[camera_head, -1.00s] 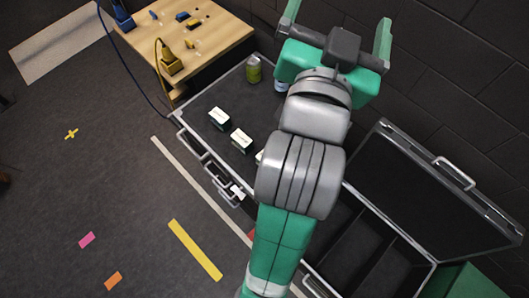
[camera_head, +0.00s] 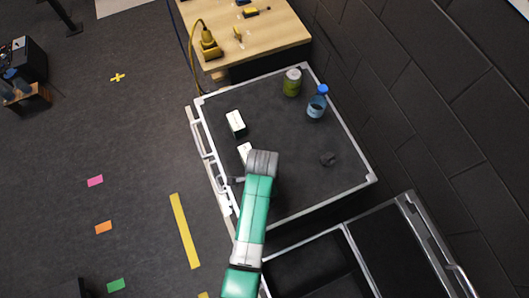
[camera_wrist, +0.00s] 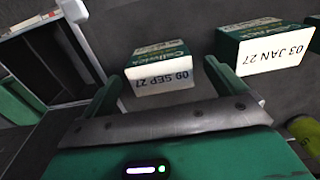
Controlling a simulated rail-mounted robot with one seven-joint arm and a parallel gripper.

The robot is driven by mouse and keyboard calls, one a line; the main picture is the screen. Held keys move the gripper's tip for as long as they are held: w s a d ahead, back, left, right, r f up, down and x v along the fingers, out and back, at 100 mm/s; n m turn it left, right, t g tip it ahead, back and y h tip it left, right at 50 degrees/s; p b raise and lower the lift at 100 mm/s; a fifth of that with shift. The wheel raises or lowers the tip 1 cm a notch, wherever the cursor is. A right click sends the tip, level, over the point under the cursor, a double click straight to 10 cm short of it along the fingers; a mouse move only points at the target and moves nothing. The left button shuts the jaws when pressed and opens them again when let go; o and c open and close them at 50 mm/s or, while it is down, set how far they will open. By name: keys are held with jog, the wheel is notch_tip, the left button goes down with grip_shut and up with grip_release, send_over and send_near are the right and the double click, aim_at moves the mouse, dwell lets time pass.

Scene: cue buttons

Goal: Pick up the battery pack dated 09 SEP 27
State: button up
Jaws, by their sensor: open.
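In the wrist view, the white-and-green battery pack dated 09 SEP 27 (camera_wrist: 160,76) sits on the dark surface, its date face towards the camera. My gripper (camera_wrist: 160,84) is open, with a green finger on either side of that pack in the picture; contact cannot be told. A second pack, dated 03 JAN 27 (camera_wrist: 268,52), stands to its right, beyond the right finger. In the head view, one pack (camera_head: 236,123) stands clear and another (camera_head: 245,152) is partly covered by my arm. My gripper is hidden there, and dates are unreadable.
The dark case top (camera_head: 290,135) also holds a green can (camera_head: 292,82), a blue-capped bottle (camera_head: 316,103) and a small dark object (camera_head: 327,159). An open compartment case (camera_head: 345,240) lies at the lower right. A wooden table (camera_head: 280,35) adjoins at the back.

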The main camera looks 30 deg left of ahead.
notch_tip(320, 180, down, 5)
jog(key=shift+w+d+f, duration=0.1)
jog(key=shift+w+d, duration=0.05)
jog(key=c, duration=1.2)
